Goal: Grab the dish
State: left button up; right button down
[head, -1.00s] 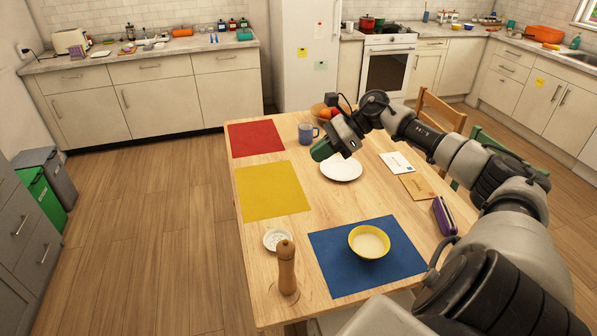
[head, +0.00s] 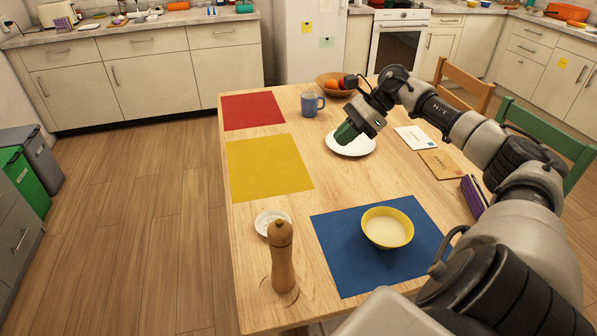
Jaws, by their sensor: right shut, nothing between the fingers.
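A white plate (head: 360,149) lies on the wooden table, near its middle and toward the far side. My right gripper (head: 346,133) has green fingertips and is shut and empty. It is over the plate's left part in the picture and hides some of it; I cannot tell whether it touches. A small white dish (head: 268,222) lies at the near left of the table, partly behind the pepper mill (head: 282,258). A yellow bowl (head: 387,229) with pale contents sits on the blue mat (head: 345,265). My left gripper is not in view.
A blue mug (head: 310,104) and a fruit bowl (head: 330,86) stand behind the plate. An envelope (head: 441,165), a white card (head: 414,137) and a purple case (head: 473,194) lie to the right. The red mat (head: 253,110) and yellow mat (head: 268,167) are bare.

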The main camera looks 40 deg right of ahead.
jog(key=f+b, duration=0.4)
jog(key=f, duration=0.1)
jog(key=f+b, duration=0.5)
jog(key=f, duration=0.1)
jog(key=f+b, duration=0.4)
jog(key=f, duration=0.1)
jog(key=shift+a+f+b, duration=0.25)
jog(key=shift+f+b, duration=0.1)
send_near(298, 221)
jog(key=x, duration=0.4)
jog(key=shift+w+a+f, duration=0.1)
jog(key=shift+f, duration=0.3)
jog(key=a, duration=0.1)
jog(key=w+a, duration=0.1)
jog(key=a, duration=0.1)
jog(key=shift+w+p, duration=0.3)
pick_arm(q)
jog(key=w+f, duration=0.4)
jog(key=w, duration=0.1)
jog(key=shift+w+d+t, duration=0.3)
pick_arm(e)
jog(key=shift+w+a+f, duration=0.1)
jog(key=shift+w+a, duration=0.1)
jog(key=shift+a, duration=0.05)
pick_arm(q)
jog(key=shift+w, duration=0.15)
